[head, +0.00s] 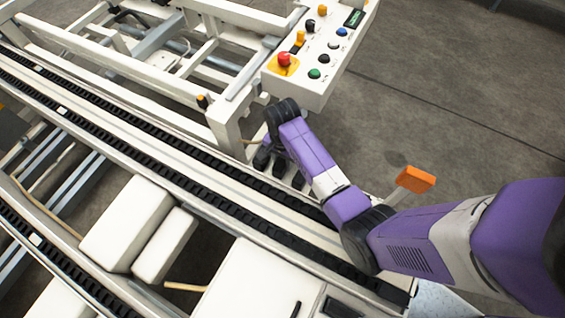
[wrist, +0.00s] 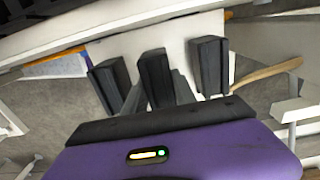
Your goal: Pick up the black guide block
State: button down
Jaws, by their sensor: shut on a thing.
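Three black guide blocks stand in a row in the wrist view: a left one (wrist: 111,86), a middle one (wrist: 154,76) and a right one (wrist: 208,66). My gripper (wrist: 158,92) reaches to the middle block, with a grey finger on either side of it, and is shut on it. The outer two blocks stand apart from the fingers. In the head view my gripper (head: 277,145) is at the conveyor's edge below the control panel, and the dark blocks (head: 280,168) show beside it, partly hidden by my arm.
The control panel (head: 318,60) with its red button (head: 284,60) stands just beyond my gripper. A black chain conveyor (head: 150,128) runs diagonally past it. White boxes (head: 127,222) lie at the lower left. An orange plate (head: 415,179) stands right of my arm. A tan stick (wrist: 266,72) lies right of the blocks.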

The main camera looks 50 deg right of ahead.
aim_at(282, 160)
notch_tip(282, 160, up, 18)
jog(key=p, duration=0.4)
jog(key=shift+r, duration=0.2)
